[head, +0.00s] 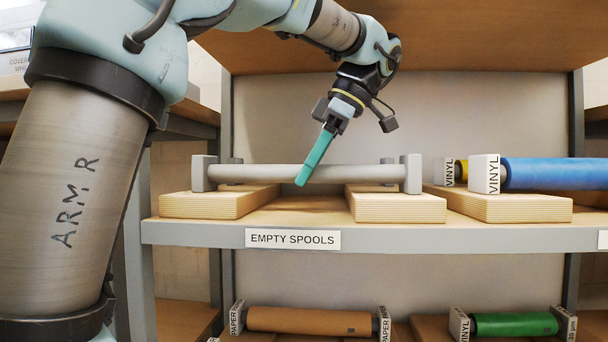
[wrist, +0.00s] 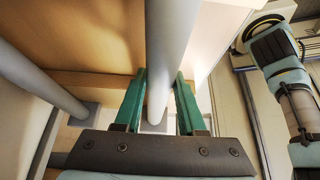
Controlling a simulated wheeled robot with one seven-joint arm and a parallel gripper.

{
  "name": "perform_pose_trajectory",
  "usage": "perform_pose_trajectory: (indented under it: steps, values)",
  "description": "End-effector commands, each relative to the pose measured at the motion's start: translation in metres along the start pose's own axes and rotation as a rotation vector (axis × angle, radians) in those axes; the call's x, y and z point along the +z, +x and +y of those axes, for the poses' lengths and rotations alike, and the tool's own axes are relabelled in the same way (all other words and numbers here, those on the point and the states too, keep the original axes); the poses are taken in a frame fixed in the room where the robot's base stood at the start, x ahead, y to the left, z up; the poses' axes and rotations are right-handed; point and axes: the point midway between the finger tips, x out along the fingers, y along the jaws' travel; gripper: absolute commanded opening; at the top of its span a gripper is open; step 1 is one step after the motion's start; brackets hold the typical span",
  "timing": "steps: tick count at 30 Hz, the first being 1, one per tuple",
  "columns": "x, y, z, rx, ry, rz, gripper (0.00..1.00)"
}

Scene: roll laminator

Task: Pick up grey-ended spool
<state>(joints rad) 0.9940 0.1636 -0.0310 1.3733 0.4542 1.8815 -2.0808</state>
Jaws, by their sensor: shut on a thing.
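The grey-ended spool (head: 355,174) is a bare grey tube with square grey end pieces, lying level across two wooden blocks on the shelf marked EMPTY SPOOLS. I cannot tell whether it is slightly clear of the blocks. My gripper (head: 302,180) reaches down from above, its teal fingers on the tube near its middle. In the wrist view, the tube (wrist: 170,45) runs between the two fingers of my gripper (wrist: 160,76), which is shut on it. The far finger is hidden in the head view.
A second grey spool (wrist: 42,82) lies parallel behind; its ends show in the head view (head: 388,162). A blue vinyl roll (head: 555,173) is on the right. The upper shelf (head: 480,50) hangs overhead. Brown (head: 310,320) and green (head: 512,325) rolls lie below.

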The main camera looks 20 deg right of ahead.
Motion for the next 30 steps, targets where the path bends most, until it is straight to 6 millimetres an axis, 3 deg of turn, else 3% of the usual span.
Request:
perform_pose_trajectory:
  steps: [5, 20, 28, 30]
  values:
    - [0.0, 0.0, 0.0, 0.0, 0.0, 0.0, 0.0]
    - [-0.001, -0.002, 0.0, 0.0, 0.0, 0.0, 0.0]
    - [-0.01, -0.018, 0.0, 0.001, 0.0, 0.0, 0.0]
    - [-0.009, -0.017, -0.014, 0.002, 0.004, 0.0, 0.0]
